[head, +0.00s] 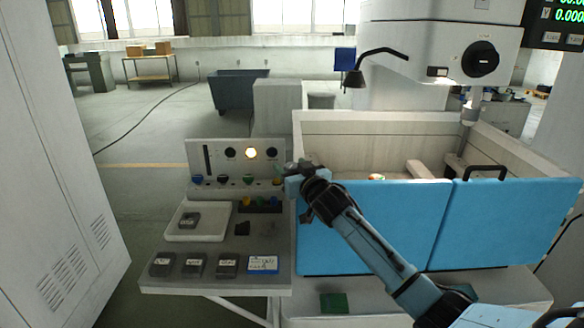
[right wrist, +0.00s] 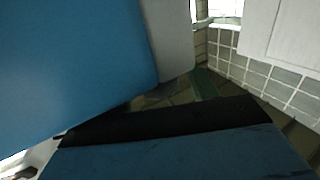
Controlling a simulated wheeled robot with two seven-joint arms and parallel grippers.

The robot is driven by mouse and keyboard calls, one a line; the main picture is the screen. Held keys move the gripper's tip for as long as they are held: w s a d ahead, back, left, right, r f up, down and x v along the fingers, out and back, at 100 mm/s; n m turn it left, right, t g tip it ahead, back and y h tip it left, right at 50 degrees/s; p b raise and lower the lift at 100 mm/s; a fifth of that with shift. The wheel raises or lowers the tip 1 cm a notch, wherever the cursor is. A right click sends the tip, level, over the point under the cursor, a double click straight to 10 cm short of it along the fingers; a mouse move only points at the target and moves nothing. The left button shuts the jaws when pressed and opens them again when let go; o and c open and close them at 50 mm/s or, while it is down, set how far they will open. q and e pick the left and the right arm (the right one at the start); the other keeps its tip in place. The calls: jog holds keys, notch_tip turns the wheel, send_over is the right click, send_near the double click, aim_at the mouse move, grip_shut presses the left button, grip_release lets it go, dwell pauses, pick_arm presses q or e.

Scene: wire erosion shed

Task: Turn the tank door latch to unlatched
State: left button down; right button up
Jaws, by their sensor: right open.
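The tank doors are two blue panels, a left one (head: 330,240) and a right one (head: 510,225), across the front of the pale tank. A black bar handle (head: 485,168) stands on the top edge of the right panel. I cannot make out the latch; my right gripper covers the upper left corner of the left panel. My right gripper (head: 299,178) is open at that corner, with nothing seen between its fingers. In the right wrist view a large blue panel (right wrist: 70,65), apparently the door, fills the upper left. My left gripper is not in view.
A control panel (head: 205,160) with knobs and a lit lamp stands left of the tank, behind a grey bench (head: 215,280) with several dark blocks and a white tray (head: 182,232). A grey cabinet (head: 60,190) bounds the left. Floor between cabinet and bench is clear.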

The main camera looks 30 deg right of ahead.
jog(key=c, duration=1)
jog(key=shift+o, duration=0.2)
